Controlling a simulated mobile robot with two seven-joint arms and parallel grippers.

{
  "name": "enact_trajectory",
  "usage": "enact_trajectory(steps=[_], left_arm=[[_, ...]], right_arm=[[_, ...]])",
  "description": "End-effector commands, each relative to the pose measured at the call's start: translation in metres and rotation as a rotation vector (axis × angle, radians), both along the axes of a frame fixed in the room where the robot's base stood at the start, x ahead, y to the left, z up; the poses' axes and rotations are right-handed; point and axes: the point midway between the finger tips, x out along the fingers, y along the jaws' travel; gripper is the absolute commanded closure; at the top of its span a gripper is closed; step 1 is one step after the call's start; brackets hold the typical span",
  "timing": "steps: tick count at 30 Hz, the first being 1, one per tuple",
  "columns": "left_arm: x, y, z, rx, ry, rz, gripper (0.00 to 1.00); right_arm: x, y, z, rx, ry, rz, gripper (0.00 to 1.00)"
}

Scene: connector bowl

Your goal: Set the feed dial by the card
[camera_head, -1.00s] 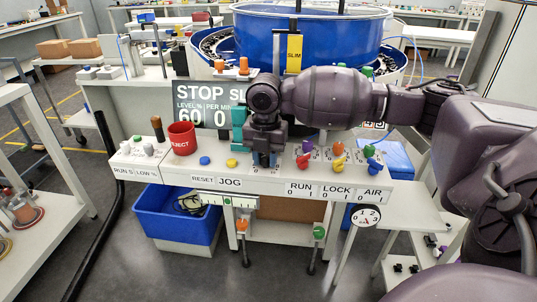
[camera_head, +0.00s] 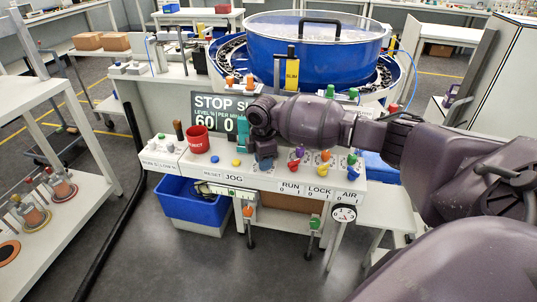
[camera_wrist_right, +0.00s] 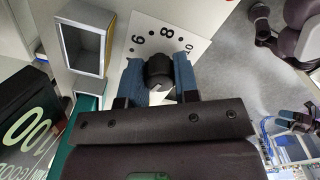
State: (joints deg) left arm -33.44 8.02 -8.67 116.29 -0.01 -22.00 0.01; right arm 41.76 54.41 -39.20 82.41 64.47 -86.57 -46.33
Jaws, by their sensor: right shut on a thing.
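My right gripper (camera_head: 264,162) reaches down to the console panel from the right. In the right wrist view its blue fingers (camera_wrist_right: 159,76) are shut on the black knob of the feed dial (camera_wrist_right: 159,66), one finger on each side. The white dial plate (camera_wrist_right: 150,27) shows 6, 8 and 10 above the knob; the rest of the scale and the pointer are hidden. In the head view my gripper hides the dial. A yellow card (camera_head: 292,75) reading SLIM stands in front of the big blue bowl (camera_head: 315,50).
A partly covered display (camera_head: 222,108) reads STOP and level 60. A red REJECT cup (camera_head: 198,140) stands left of my gripper. Several coloured knobs (camera_head: 300,153) sit to its right above RUN, LOCK and AIR. A blue bin (camera_head: 195,202) is below the panel.

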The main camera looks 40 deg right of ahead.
Motion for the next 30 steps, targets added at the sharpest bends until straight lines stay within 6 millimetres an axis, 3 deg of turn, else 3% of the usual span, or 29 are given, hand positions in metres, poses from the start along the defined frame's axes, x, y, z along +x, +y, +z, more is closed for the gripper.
enact_trajectory(steps=[1, 9, 22, 30], left_arm=[[0.0, 0.001, 0.011, 0.001, -0.007, 0.002, 0.21], [-0.007, 0.006, 0.035, 0.004, -0.006, 0.011, 0.21], [0.008, 0.004, 0.108, 0.005, -0.054, 0.007, 0.21], [0.002, 0.006, 0.121, 0.005, -0.033, 0.009, 0.21]], right_arm=[[0.0, 0.001, 0.009, 0.002, -0.003, -0.045, 0.95], [-0.001, 0.001, 0.007, 0.001, 0.002, -0.301, 0.95], [-0.002, 0.001, 0.003, -0.001, 0.008, -0.71, 0.95], [-0.002, 0.0, 0.0, -0.002, 0.008, -0.966, 0.95]])
